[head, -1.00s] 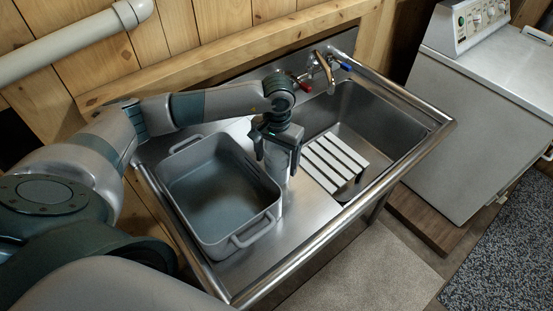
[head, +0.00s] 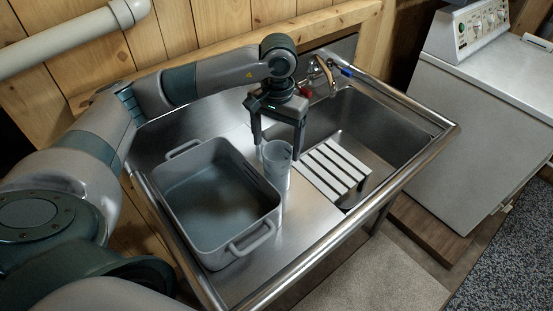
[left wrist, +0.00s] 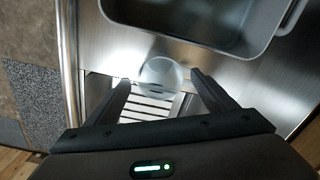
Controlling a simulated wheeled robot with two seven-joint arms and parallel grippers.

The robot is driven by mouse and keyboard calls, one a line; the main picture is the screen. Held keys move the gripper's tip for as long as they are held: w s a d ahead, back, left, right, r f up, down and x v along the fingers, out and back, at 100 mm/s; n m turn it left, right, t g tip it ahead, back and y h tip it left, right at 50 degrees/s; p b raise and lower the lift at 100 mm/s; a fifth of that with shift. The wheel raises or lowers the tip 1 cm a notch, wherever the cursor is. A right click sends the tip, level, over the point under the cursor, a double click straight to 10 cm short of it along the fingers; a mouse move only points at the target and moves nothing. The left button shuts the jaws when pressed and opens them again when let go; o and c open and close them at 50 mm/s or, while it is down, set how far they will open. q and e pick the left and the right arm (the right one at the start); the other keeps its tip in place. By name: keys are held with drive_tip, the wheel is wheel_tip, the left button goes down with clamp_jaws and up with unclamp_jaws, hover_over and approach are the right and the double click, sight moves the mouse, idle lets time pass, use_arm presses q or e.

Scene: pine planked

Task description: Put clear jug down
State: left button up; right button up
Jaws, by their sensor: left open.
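The clear jug (head: 277,164) stands upright on the steel drainboard (head: 232,283), between the grey tub and the slatted rack. In the left wrist view the jug (left wrist: 162,76) shows from above as a round rim beyond the fingertips. My left gripper (head: 279,148) is open and empty, its fingers just above and around the top of the jug. In the left wrist view its two fingers (left wrist: 160,82) are spread apart. I cannot tell from the frames if a finger touches the jug. My right gripper is not in view.
A grey tub (head: 216,200) with handles stands just left of the jug. A white slatted rack (head: 331,168) lies at the right, by the sink basin (head: 385,130). A tap (head: 323,72) rises at the back. A white appliance (head: 480,130) stands to the right.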

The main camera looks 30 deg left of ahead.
use_arm(q)
drive_tip(key=shift+r+b, duration=0.4)
drive_tip(key=shift+r, duration=1.25)
drive_tip(key=shift+c, duration=0.4)
